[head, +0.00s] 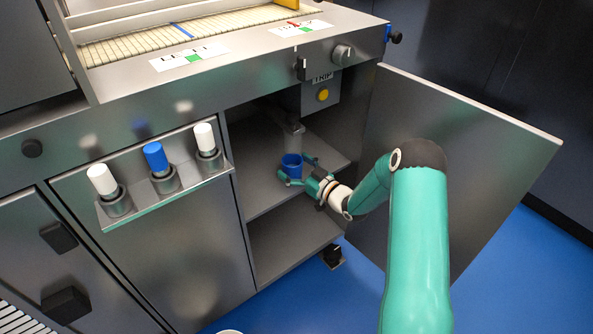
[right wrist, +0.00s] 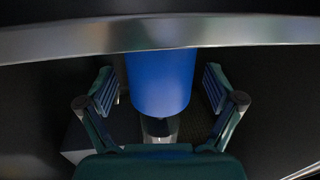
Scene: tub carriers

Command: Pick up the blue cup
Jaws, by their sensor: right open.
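The blue cup (head: 292,164) stands on the upper shelf inside the open cabinet, in front of a grey cylinder. In the right wrist view the blue cup (right wrist: 161,82) fills the middle, between the two fingers. My right gripper (head: 296,173) reaches into the cabinet from the right with its fingers around the cup. In the right wrist view the right gripper (right wrist: 160,92) is open, one finger on each side of the cup, with a visible gap on both sides. My left gripper is not in view.
The cabinet door (head: 470,130) stands open to the right of my arm. The upper shelf (head: 262,178) has free room left of the cup. A box with a yellow button (head: 323,95) hangs above. A rack (head: 165,195) holds white and blue cylinders at the left.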

